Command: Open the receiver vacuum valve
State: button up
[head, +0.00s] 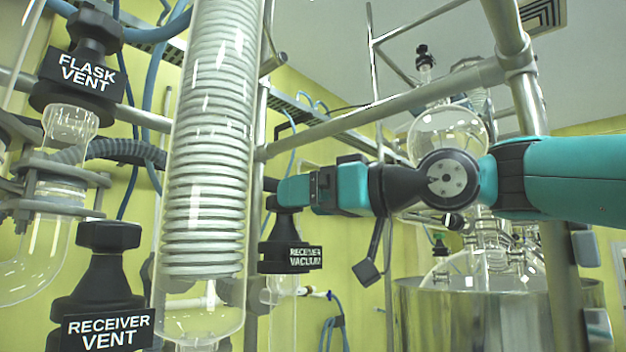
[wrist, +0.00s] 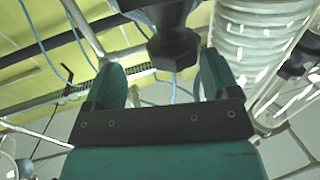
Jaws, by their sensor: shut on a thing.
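The receiver vacuum valve (head: 284,232) is black, with a label plate reading "RECEIVER VACUUM" below its neck, right of the coiled glass column in the head view. My teal gripper (head: 287,193) reaches in from the right and is shut on its top knob, which the fingers partly hide. In the wrist view the dark, faceted knob (wrist: 174,50) lies between the two teal fingers of my gripper (wrist: 160,72). How far the knob is turned cannot be told.
The coiled glass column (head: 208,170) stands close left of my gripper. The receiver vent valve (head: 108,290) and flask vent valve (head: 90,65) are further left. A metal rail (head: 380,108) crosses above my arm. A glass reactor in a metal vessel (head: 485,310) stands at right.

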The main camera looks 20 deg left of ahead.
jog(key=shift+w+d+r+n+g+p, duration=0.1)
jog(key=shift+w+r+n+g+p, duration=0.2)
jog(key=shift+g+p, duration=0.35)
jog(key=shift+w+d+f+n+g+p, duration=0.15)
jog(key=shift+n+g+p, duration=0.35)
jog(key=shift+p, duration=0.3)
jog(key=shift+w+d+r+n+g+p, duration=0.1)
jog(key=shift+r+n+g+p, duration=0.2)
jog(key=shift+g+p, duration=0.35)
jog(key=c, duration=0.4)
jog(key=shift+s+n+g+p, duration=0.1)
jog(key=shift+n+g+p, duration=0.35)
jog(key=shift+p, duration=0.5)
jog(key=shift+c, duration=1.4)
jog(key=shift+o, duration=0.2)
jog(key=g+p, duration=0.1)
jog(key=n+g+p, duration=0.1)
jog(key=p, duration=0.1)
jog(key=shift+s+a, duration=0.15)
jog(key=shift+a, duration=0.1)
jog(key=shift+f+n+g, duration=0.3)
jog(key=shift+n+g, duration=0.05)
jog(key=shift+g, duration=0.1)
jog(key=o, duration=0.8)
jog(key=shift+a+f, duration=0.1)
jog(key=shift+f, duration=0.05)
jog(key=shift+o, duration=0.2)
jog(key=shift+f, duration=0.1)
